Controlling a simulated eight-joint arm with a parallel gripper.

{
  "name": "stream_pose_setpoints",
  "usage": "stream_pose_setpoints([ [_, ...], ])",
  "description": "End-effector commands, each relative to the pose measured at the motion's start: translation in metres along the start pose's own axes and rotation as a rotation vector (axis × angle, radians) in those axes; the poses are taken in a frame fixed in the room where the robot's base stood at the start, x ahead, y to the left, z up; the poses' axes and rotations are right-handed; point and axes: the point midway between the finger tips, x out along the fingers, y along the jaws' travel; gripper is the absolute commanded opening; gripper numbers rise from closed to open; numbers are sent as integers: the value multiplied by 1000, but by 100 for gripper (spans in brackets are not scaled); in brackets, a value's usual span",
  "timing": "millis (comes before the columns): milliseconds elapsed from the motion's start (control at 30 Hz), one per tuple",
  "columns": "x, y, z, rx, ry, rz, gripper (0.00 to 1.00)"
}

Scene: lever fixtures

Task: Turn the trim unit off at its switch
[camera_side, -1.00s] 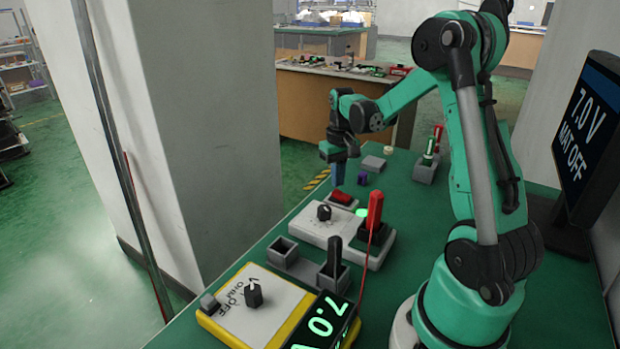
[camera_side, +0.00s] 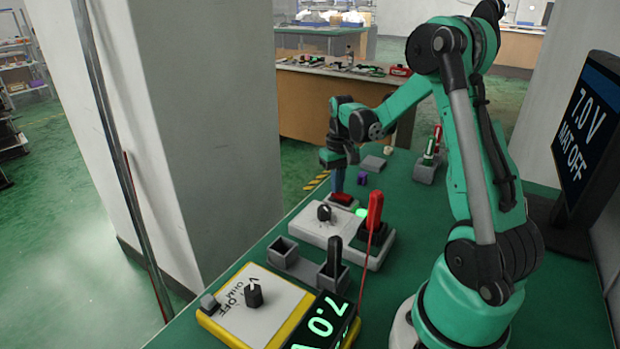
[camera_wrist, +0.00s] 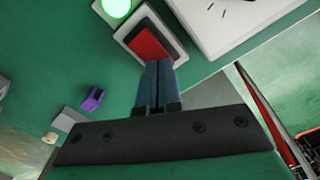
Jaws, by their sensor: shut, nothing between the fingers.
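A red rocker switch (camera_side: 341,198) sits in a light housing on the green bench, beside a lit green lamp (camera_side: 361,213) and the white box with a black knob (camera_side: 324,212). The rocker also shows in the wrist view (camera_wrist: 148,43), with the green lamp (camera_wrist: 117,6) still lit. My gripper (camera_side: 337,188) points down at the switch with its blue fingers together and empty. In the wrist view its fingertips (camera_wrist: 157,64) overlap the near edge of the rocker. I cannot tell whether they touch it. No label naming the trim unit is readable.
A yellow meter (camera_side: 254,318) with a knob stands in front, its display reading 7.0. A red probe (camera_side: 375,212) and a black probe (camera_side: 335,256) stand in holders. A purple piece (camera_side: 362,178) lies behind the switch. The screen (camera_side: 586,125) reads "7.0 V MAT OFF".

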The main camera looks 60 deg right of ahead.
Motion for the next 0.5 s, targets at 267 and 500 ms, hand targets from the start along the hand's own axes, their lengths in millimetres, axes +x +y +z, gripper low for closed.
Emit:
stream_pose_setpoints([
  [267,3,0,0,0,-1,0,0],
  [500,-11,0,0,0,0,0,0],
])
